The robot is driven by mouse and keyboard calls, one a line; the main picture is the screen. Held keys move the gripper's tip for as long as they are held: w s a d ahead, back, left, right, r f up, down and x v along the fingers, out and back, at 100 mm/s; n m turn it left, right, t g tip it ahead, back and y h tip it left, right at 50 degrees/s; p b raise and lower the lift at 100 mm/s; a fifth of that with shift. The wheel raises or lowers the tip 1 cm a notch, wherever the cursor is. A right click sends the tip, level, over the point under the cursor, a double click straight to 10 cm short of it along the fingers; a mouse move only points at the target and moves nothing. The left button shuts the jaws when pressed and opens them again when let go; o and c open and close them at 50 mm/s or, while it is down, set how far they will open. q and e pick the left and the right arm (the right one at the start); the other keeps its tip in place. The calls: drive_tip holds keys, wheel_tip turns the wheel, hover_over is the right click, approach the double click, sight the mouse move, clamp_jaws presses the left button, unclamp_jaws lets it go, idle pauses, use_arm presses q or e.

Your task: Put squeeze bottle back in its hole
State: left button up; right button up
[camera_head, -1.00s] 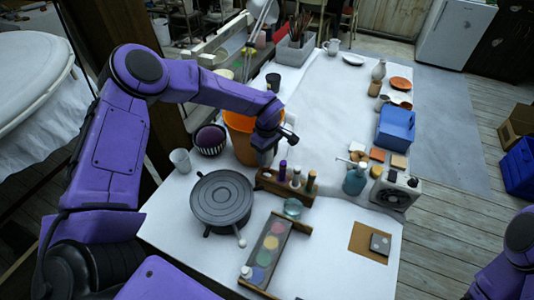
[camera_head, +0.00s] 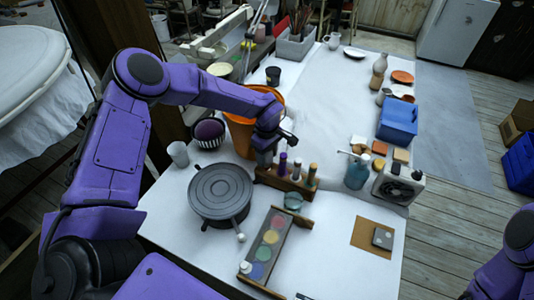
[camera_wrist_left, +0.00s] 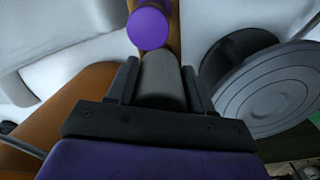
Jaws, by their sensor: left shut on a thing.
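My left gripper (camera_head: 264,152) is above the left end of a wooden rack (camera_head: 284,183) on the table. In the left wrist view the gripper (camera_wrist_left: 163,92) is shut on a grey cylindrical squeeze bottle (camera_wrist_left: 162,76), with a finger on either side. The bottle's lower end and the hole beneath it are hidden, so I cannot tell whether it is seated. A purple-topped bottle (camera_wrist_left: 148,27) stands in the rack beside it. More bottles stand along the rack to the right. My right gripper is out of view.
A round grey turntable (camera_head: 220,191) stands in front and to the left of the rack. An orange bucket (camera_head: 240,133) is behind the gripper.

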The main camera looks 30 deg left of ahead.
use_arm(q)
drive_tip(key=shift+f+b, duration=0.55)
drive_tip(key=shift+f, duration=0.35)
idle(0.4)
drive_tip(key=o, duration=0.7)
wheel_tip(320, 180, up, 11)
drive_tip(key=p, duration=0.8)
drive_tip(key=shift+p, duration=0.3)
drive_tip(key=shift+f, duration=0.2)
drive_tip(key=shift+f, duration=0.1)
